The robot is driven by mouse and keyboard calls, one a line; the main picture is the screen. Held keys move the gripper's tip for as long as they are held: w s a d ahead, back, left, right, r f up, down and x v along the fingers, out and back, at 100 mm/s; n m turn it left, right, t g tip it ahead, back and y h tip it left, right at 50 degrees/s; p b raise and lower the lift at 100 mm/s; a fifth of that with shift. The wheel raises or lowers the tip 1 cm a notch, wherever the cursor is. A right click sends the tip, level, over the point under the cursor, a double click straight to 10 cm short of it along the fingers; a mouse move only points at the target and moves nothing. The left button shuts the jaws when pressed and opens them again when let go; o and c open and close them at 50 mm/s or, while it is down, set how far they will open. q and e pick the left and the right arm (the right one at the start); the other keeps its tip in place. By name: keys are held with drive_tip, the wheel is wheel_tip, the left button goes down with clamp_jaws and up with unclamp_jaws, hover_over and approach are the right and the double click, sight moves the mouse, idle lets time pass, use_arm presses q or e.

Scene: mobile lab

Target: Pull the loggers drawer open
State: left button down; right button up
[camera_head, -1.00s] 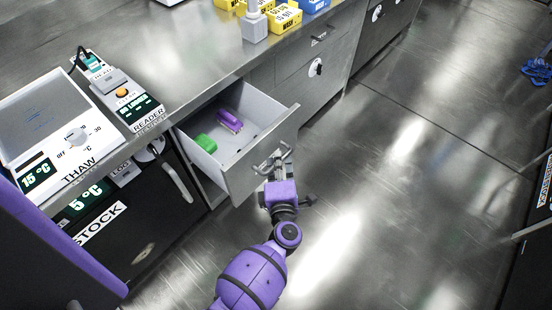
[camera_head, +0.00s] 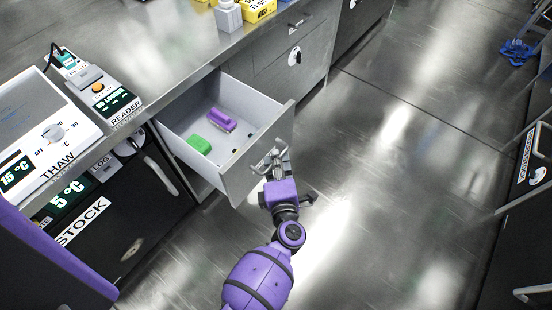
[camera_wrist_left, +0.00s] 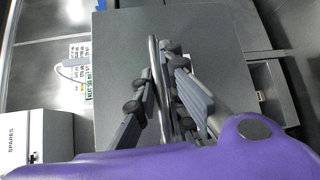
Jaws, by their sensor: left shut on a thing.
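The loggers drawer (camera_head: 184,101) stands pulled out from under the bench in the head view. Inside lie a purple item (camera_head: 222,120) and a green item (camera_head: 199,144), with a few small dark things near the front. My left gripper (camera_head: 271,160) is shut on the drawer's bar handle (camera_head: 268,150) at the front panel. In the left wrist view the fingers (camera_wrist_left: 168,95) are around the handle bar (camera_wrist_left: 157,80), in front of the grey drawer front (camera_wrist_left: 118,50). My right gripper is not in view.
A THAW unit (camera_head: 50,135) and a READER device (camera_head: 112,100) stand on the bench left of the drawer. Below is a black STOCK unit (camera_head: 120,225) with a handle. Open floor (camera_head: 390,200) lies to the right.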

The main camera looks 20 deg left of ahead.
use_arm(q)
drive_tip(key=c, duration=1.8)
unclamp_jaws()
